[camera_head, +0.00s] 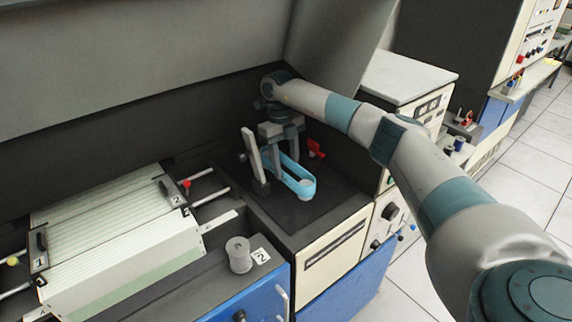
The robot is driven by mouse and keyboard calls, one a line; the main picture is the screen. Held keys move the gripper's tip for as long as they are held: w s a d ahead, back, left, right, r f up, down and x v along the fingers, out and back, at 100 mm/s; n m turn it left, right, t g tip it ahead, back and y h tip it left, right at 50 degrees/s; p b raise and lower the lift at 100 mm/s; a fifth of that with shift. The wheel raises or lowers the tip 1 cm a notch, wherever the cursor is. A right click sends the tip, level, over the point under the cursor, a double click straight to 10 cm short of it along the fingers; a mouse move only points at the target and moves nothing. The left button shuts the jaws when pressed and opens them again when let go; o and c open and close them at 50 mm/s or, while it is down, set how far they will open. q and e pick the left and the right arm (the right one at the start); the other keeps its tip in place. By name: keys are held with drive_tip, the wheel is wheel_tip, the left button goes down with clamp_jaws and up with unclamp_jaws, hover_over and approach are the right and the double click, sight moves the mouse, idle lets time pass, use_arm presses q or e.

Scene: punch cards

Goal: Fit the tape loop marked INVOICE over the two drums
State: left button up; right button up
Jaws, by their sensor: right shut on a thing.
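A light blue tape loop (303,192) is stretched long above the dark top of the cabinet at the centre. Any INVOICE marking on it is too small to read. My right gripper (281,150) reaches in from the right, points down and is shut on the far part of the loop. The other drum is not clearly visible, possibly hidden by the gripper. My left gripper is not in view.
A grey upright bar (251,152) stands just left of the loop. A red lever (316,148) is to its right. A grey spool (238,254) beside a "2" label and a ribbed pale unit (115,230) are at left. The dark top's front is clear.

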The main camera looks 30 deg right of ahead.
drive_tip(key=shift+f+b, duration=0.5)
drive_tip(key=shift+f, duration=0.4)
idle(0.7)
drive_tip(key=o, duration=1.1)
drive_tip(key=shift+r, duration=0.1)
drive_tip(key=shift+w+r+b, duration=0.2)
drive_tip(key=shift+r+b, duration=0.1)
drive_tip(key=shift+r, duration=0.25)
wheel_tip(320, 180, up, 16)
drive_tip(key=w+b, duration=0.2)
drive_tip(key=b, duration=0.1)
drive_tip(key=shift+w+b, duration=0.15)
drive_tip(key=shift+b, duration=0.2)
drive_tip(key=shift+a+f, duration=0.1)
drive_tip(key=shift+f, duration=0.05)
